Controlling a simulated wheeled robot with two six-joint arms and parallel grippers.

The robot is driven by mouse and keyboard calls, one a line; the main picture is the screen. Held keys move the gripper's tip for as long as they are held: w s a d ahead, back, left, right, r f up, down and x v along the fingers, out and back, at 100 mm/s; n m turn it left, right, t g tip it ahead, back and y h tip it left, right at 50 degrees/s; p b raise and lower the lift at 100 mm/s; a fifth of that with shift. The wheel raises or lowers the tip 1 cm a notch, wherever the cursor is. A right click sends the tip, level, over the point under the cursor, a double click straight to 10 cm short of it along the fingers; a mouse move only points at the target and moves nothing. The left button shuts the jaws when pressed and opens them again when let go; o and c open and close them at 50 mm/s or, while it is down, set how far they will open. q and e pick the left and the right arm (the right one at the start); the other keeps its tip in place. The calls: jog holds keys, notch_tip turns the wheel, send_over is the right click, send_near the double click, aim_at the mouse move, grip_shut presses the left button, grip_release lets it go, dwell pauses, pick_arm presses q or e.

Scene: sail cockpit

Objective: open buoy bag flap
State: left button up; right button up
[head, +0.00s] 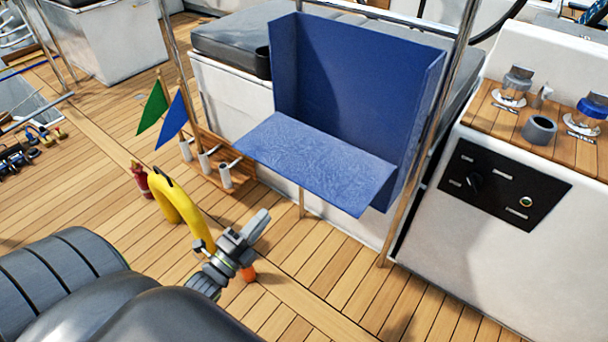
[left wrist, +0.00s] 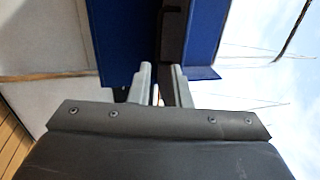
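The blue buoy bag (head: 355,85) is fixed upright against the white seat side, with a tall back panel and side walls. Its flap (head: 318,162) sticks out toward me from the front, nearly level and tilted slightly down, so the bag's front is open. My left gripper (head: 261,220) is below and in front of the flap's near edge, apparently clear of it. In the left wrist view its two fingers (left wrist: 160,82) stand apart, with blue bag material and a dark strip behind them. I see nothing held. My right gripper is not in view.
A yellow horseshoe buoy (head: 178,208) stands beside my left arm, with a red bottle (head: 140,180) and flags (head: 172,118) behind. An orange object (head: 249,273) is below the gripper. A white console (head: 510,190) stands right; bare deck (head: 330,270) lies between.

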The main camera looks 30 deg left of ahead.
aim_at(302, 172)
pick_arm(q)
jog(key=b+x, duration=0.1)
jog(key=x, duration=1.5)
jog(key=shift+w+f, duration=0.15)
jog(key=shift+w, duration=0.05)
grip_shut()
